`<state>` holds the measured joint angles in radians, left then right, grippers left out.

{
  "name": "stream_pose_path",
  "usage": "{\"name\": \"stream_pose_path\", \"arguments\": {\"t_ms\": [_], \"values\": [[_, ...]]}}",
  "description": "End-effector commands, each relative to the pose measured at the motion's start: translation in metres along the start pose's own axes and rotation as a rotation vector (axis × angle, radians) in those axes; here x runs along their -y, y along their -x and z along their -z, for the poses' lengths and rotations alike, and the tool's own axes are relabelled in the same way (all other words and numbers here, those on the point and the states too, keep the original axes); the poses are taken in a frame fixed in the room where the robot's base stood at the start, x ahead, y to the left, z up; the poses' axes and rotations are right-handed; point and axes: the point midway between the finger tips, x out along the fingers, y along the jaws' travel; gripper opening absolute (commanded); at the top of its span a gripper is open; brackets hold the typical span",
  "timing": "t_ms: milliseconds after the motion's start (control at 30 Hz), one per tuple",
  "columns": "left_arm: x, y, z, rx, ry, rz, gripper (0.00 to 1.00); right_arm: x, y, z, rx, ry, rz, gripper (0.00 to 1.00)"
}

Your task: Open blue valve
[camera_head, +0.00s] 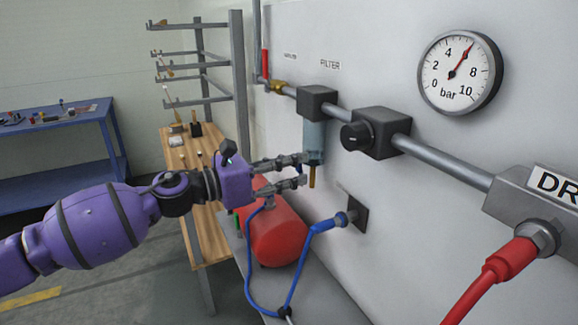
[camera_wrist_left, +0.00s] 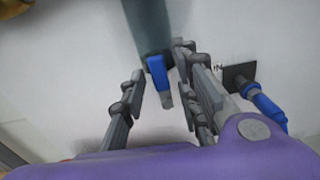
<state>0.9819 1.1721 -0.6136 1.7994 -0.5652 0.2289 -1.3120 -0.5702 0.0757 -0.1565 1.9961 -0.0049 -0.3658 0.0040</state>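The blue valve (camera_wrist_left: 156,70) shows in the left wrist view as a small blue lever at the lower end of the filter's bowl, with a grey tip below it. My left gripper (camera_head: 303,170) is open at the bottom of the filter. In the left wrist view its fingers stand on either side of the blue lever, with a gap visible on the left. My right gripper is not in view.
A black regulator (camera_head: 377,133) and a pressure gauge (camera_head: 460,73) are on the wall to the right. A red tank (camera_head: 275,232) lies below my left gripper. A blue hose (camera_head: 318,232) runs to a wall port. A wooden bench (camera_head: 203,225) stands behind.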

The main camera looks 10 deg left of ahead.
Motion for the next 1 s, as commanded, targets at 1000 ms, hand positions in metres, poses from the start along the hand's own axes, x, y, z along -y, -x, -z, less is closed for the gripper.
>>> {"name": "stream_pose_path", "arguments": {"t_ms": [1000], "values": [[0.000, 0.107, 0.002, -0.002, 0.003, -0.001, 0.34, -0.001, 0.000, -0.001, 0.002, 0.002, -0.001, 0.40]]}}
